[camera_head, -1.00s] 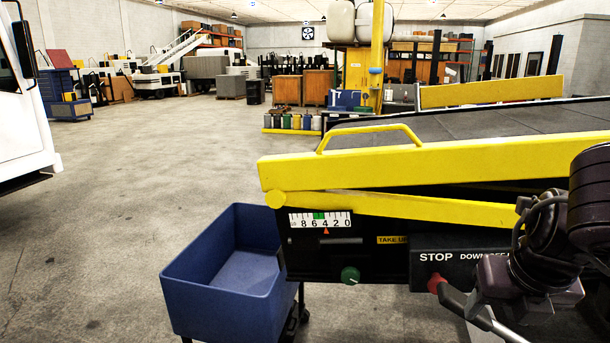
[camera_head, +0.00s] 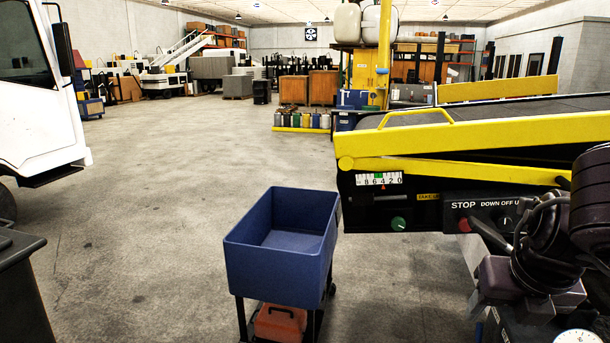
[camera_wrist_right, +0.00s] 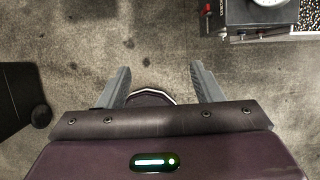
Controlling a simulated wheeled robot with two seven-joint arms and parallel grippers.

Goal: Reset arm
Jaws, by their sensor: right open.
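My right gripper (camera_wrist_right: 162,85) is open in the right wrist view, with two grey fingers apart and nothing between them but bare floor. In the head view my right arm is at the lower right, in front of the belt loader's control panel (camera_head: 485,213); its dark parts partly cover the panel. The panel shows a red STOP button (camera_head: 463,224), the words DOWN OFF UP partly hidden, and a green knob (camera_head: 398,224). My left gripper is not in view.
A blue bin (camera_head: 280,262) on a wheeled frame stands left of the loader, with an orange case (camera_head: 280,325) beneath it. A white vehicle (camera_head: 40,120) is at the left. A dark object (camera_head: 20,290) is at the lower left. Floor between is clear.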

